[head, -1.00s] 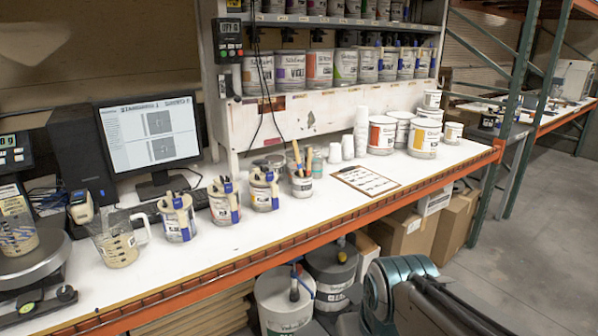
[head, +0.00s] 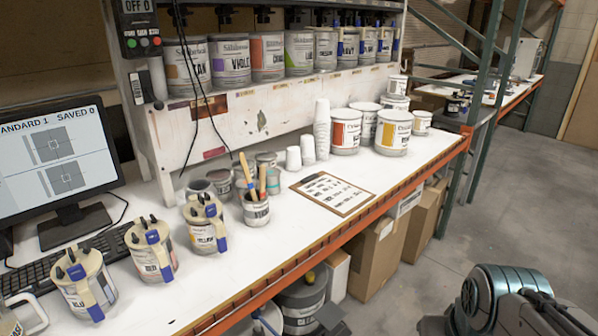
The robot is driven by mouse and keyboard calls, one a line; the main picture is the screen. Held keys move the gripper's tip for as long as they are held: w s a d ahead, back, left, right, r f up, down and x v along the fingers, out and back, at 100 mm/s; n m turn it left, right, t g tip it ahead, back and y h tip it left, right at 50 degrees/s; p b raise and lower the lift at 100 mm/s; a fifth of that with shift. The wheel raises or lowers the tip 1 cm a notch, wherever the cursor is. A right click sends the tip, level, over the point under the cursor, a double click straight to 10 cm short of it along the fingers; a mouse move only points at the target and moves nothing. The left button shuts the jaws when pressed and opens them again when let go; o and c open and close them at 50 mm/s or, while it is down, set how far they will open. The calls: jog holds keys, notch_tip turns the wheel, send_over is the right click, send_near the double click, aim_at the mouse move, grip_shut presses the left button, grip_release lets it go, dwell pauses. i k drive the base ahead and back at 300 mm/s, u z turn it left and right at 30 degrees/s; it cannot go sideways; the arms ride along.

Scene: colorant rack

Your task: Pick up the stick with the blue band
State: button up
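Wooden stir sticks (head: 244,168) stand upright, slightly tilted, in a small open can (head: 257,211) on the white bench. One is pale wood and at least one beside it is reddish. Only rounded links of my own arm show, at the lower right, well away from the sticks. My gripper's fingers are not in view.
Several lidded cans with blue-tipped clamps, including a yellow-labelled can (head: 205,232), stand left of the sticks. A clipboard (head: 333,193) lies to the right. Paper cups (head: 322,128) and paint cans (head: 393,131) stand behind. The bench (head: 300,232) is clear in front of the sticks.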

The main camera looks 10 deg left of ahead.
aim_at(250, 186)
jog(key=i, duration=0.7)
jog(key=u, duration=0.9)
jog(key=i, duration=0.6)
jog(key=u, duration=0.6)
